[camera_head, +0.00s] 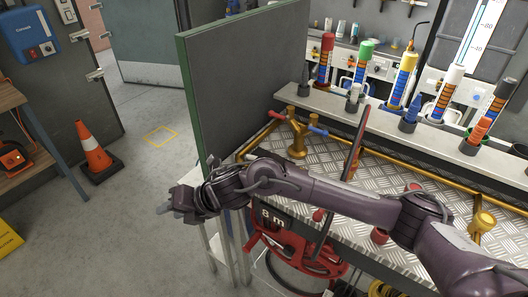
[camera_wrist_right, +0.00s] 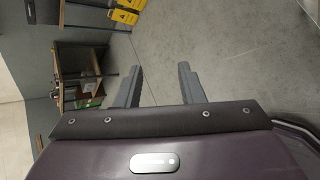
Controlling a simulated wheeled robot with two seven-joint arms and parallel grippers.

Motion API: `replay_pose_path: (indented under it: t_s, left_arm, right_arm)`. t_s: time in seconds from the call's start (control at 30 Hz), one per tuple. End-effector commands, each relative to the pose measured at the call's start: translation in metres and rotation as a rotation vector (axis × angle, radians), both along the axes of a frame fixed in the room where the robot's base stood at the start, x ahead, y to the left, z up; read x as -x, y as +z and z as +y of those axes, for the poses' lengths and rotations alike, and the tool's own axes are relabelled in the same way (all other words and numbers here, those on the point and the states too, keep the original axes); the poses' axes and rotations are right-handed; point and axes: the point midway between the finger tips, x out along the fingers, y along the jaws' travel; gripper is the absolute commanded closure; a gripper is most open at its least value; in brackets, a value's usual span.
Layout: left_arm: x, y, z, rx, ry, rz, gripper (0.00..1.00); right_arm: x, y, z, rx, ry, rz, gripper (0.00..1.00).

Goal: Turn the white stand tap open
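A brass tap stand (camera_head: 298,140) with a blue and a red handle rises from the checker-plate bench. No tap that is clearly a white stand tap can be made out. A white-topped cylinder (camera_head: 449,88) with an orange and blue body stands on the back ledge. My right gripper (camera_head: 170,204) is left of the bench, over the floor, apart from the tap stand. In the right wrist view my right gripper (camera_wrist_right: 160,68) has its two fingers apart with nothing between them. My left gripper is not in view.
A grey upright panel (camera_head: 245,85) with a green edge stands behind my right forearm. A red hose reel (camera_head: 295,250) marked "8 m" hangs at the bench front. An orange cone (camera_head: 95,152) stands on the floor at left. Open floor (camera_head: 110,235) lies left of the bench.

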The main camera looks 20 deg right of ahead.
Motion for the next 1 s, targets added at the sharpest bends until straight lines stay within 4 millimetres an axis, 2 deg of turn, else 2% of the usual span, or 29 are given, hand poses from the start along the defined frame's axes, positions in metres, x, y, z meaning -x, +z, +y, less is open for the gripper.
replay_pose_path:
  t_s: [0.03, 0.17, 0.23, 0.4, 0.53, 0.63, 0.77, 1.0]
  left_arm:
    - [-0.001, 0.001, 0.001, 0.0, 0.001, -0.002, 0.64]
    - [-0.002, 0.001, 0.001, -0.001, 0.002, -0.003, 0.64]
    - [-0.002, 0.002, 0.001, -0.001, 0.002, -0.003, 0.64]
    - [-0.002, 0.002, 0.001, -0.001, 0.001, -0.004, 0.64]
    - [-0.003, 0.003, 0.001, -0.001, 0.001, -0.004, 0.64]
    - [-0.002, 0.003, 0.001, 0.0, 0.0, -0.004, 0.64]
    - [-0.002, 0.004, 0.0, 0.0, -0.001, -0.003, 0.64]
    - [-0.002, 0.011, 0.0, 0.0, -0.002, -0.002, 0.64]
  right_arm:
    - [-0.012, 0.005, -0.016, 0.078, 0.07, -0.055, 0.65]
    - [-0.032, 0.013, -0.069, 0.281, 0.267, -0.147, 0.65]
    - [-0.045, 0.024, -0.106, 0.382, 0.351, -0.174, 0.65]
    - [-0.064, 0.064, -0.195, 0.551, 0.48, -0.185, 0.65]
    - [-0.067, 0.095, -0.244, 0.606, 0.52, -0.176, 0.65]
    - [-0.066, 0.109, -0.265, 0.623, 0.534, -0.168, 0.65]
    - [-0.065, 0.113, -0.274, 0.629, 0.543, -0.162, 0.65]
    - [-0.071, 0.082, -0.261, 0.629, 0.546, -0.161, 0.65]
